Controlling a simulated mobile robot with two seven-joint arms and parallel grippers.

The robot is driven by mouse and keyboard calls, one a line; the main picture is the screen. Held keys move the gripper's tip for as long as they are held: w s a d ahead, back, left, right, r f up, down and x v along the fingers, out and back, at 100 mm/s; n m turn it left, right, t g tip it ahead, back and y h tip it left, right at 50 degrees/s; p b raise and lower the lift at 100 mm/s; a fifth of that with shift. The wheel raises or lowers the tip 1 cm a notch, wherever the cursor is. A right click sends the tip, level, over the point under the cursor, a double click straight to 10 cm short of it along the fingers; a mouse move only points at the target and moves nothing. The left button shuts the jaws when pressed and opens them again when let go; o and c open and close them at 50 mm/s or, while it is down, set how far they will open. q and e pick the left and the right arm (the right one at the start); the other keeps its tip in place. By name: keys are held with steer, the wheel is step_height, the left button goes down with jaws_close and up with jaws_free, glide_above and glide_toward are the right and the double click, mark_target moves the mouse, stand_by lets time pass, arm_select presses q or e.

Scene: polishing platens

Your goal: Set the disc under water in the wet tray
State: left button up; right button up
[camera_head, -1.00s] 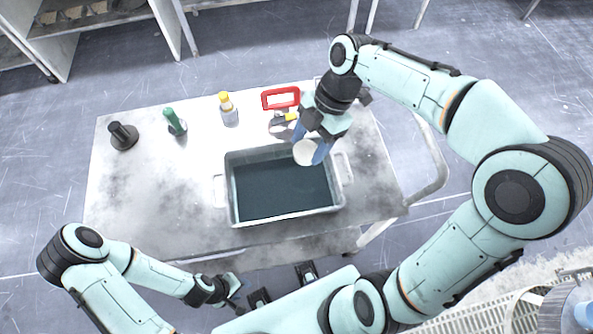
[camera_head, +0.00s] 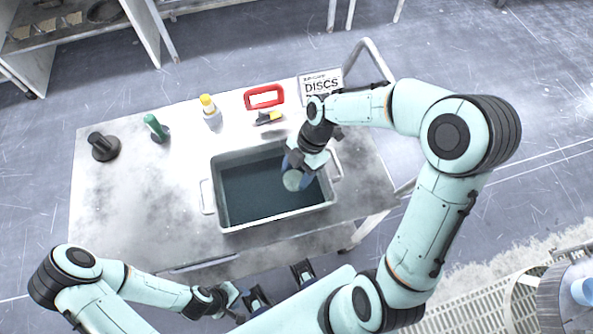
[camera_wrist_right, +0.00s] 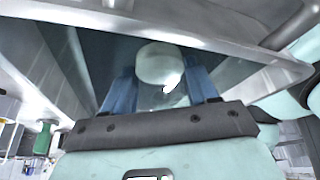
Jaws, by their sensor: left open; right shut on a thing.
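The wet tray (camera_head: 216,206) is a grey rectangular tub with side handles on the metal cart, filled with dark water. The pale round disc (camera_head: 292,180) is at the right part of the tray, inside its rim. My right gripper (camera_head: 298,176) reaches down into the tray and is shut on the disc. In the right wrist view the disc (camera_wrist_right: 160,64) sits between the blue fingers (camera_wrist_right: 160,92). I cannot tell exactly how much of it is under the surface. My left gripper (camera_head: 246,298) is open and empty in front of the cart, away from the tray.
On the cart (camera_head: 120,210) behind the tray stand a black knob-like tool (camera_head: 103,147), a green-topped item (camera_head: 155,127), a yellow-capped bottle (camera_head: 211,112), a red frame (camera_head: 264,96) and a DISCS sign (camera_head: 321,86). The cart's left side is clear.

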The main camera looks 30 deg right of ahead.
steer(key=shift+f, duration=0.1)
steer(key=o, duration=1.1)
steer(key=shift+d+r, duration=0.1)
steer(key=shift+r, duration=0.25)
steer(key=p+v, duration=0.1)
steer(key=v, duration=1)
steer(key=shift+r, duration=0.2)
steer(key=shift+d, duration=0.1)
